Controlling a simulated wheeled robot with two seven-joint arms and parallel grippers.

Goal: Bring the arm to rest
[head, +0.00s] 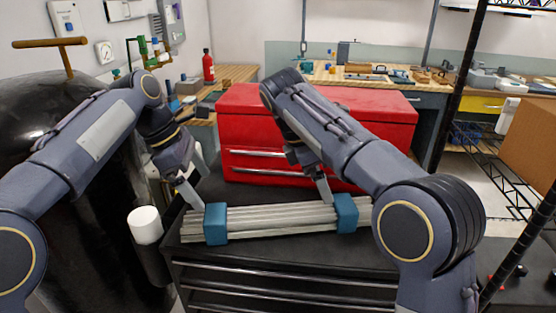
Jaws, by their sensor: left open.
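My left arm comes in from the left, and its gripper (203,190) is open above the left end of a bundle of pale rods (280,217). One fingertip is close to a blue block (216,223) around the rods; I cannot tell whether it touches. My right arm reaches in from the right. A finger of its gripper (325,188) points down beside a second blue block (346,213). The rest of that gripper is hidden behind the arm. The rods lie lengthwise on a black cabinet top.
A red toolbox (268,127) stands right behind the rods. A white cylinder (145,225) is left of the black drawer cabinet (280,273). A large black tank (95,215) stands at the left. A dark post (460,85) and shelving stand at the right.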

